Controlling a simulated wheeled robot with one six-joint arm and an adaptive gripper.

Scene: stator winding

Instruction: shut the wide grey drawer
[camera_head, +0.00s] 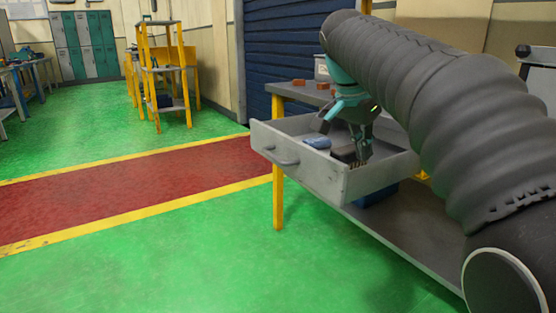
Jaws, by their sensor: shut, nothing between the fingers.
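The wide grey drawer (305,173) is pulled open from under the grey top of a workbench, with its front panel and bar handle (281,155) facing left. Inside it lie a blue item (317,142) and a dark brush-like item (345,154). My gripper (362,158) is shut and points down over the right part of the drawer. Its fingertips are close to the dark item, and I cannot tell whether they touch it. My arm hides the right end of the drawer and much of the bench.
The workbench has a yellow leg (278,198) and a dark lower shelf (400,232) with a blue bin (376,194). Several orange-brown blocks (298,83) lie on its top. A yellow-framed stand (165,75) is farther back. The green floor (170,265) left of the drawer is clear.

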